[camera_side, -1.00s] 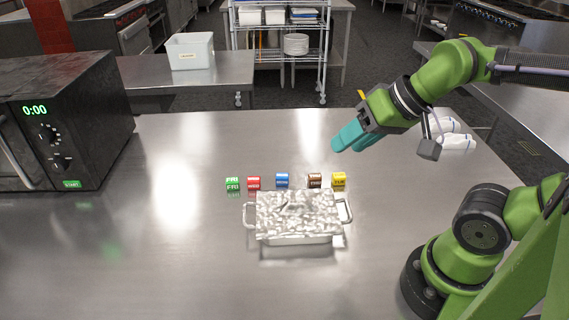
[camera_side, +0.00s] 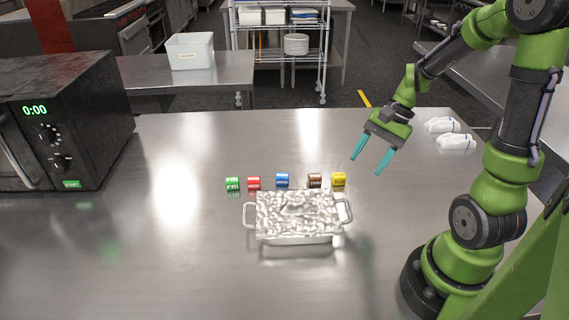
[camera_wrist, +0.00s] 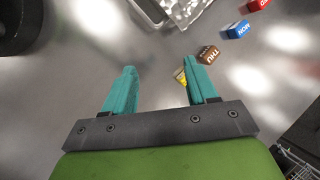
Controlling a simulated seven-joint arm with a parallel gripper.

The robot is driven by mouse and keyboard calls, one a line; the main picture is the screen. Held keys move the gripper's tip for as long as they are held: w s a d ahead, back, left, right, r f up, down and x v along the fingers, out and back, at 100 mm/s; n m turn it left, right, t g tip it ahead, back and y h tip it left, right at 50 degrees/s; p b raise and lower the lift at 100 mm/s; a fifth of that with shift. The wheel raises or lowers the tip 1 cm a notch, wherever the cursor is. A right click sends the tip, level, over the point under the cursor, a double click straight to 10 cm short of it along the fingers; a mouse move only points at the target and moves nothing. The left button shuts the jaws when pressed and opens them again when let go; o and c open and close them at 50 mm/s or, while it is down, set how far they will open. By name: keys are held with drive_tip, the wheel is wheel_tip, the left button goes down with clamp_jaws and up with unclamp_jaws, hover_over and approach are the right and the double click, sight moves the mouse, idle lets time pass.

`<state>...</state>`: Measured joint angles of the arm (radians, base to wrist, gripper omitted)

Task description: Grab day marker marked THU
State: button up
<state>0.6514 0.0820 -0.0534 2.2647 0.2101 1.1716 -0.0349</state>
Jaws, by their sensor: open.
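Several small coloured day markers stand in a row on the steel table behind the lidded pan. The brown marker (camera_side: 315,180) is second from the right; in the wrist view its lettering looks like THU (camera_wrist: 208,54). The yellow marker (camera_side: 339,179) is just right of it and is partly hidden by a finger in the wrist view (camera_wrist: 180,76). My gripper (camera_side: 366,166) is open and empty, above the table to the right of the yellow marker. In the wrist view, the brown marker lies just beyond the right finger of my gripper (camera_wrist: 160,64).
Blue (camera_side: 282,181), red (camera_side: 254,183) and green (camera_side: 232,184) markers continue the row leftward. The metal pan (camera_side: 297,215) with handles sits close in front. A black microwave (camera_side: 60,120) stands at left. White wrapped items (camera_side: 455,142) lie at the right back.

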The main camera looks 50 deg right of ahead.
sight(317, 176)
drive_tip(key=d+f+m+t+y, duration=0.1)
drive_tip(key=d+f+m+y, duration=0.1)
drive_tip(key=d+f+m, duration=0.1)
drive_tip(key=d+f+m+t+y, duration=0.2)
drive_tip(key=d+f+m, duration=0.2)
drive_tip(key=m, duration=0.1)
drive_tip(key=shift+d, duration=0.15)
drive_tip(key=shift+w+d+f+m+t+y, duration=0.15)
drive_tip(key=shift+d+m+t+y, duration=0.15)
drive_tip(key=shift+m+t, duration=0.15)
drive_tip(key=shift+w+d+f+m+t+y, duration=0.1)
drive_tip(key=shift+w+d+m+t+y, duration=0.1)
drive_tip(key=shift+d+m+t, duration=0.2)
drive_tip(key=shift+w+d+r+m+t, duration=0.2)
drive_tip(key=shift+w+r+m+t, duration=0.1)
drive_tip(key=shift+w+r+t, duration=0.2)
drive_tip(key=shift+w+d+r+m+t, duration=0.25)
drive_tip(key=shift+w+r+t, duration=0.1)
drive_tip(key=shift+w+r, duration=0.2)
drive_tip(key=shift+w+a+y, duration=0.3)
drive_tip(key=x, duration=1.6)
drive_tip(key=shift+w+f, duration=0.1)
drive_tip(key=shift+f, duration=0.25)
drive_tip(key=c, duration=1)
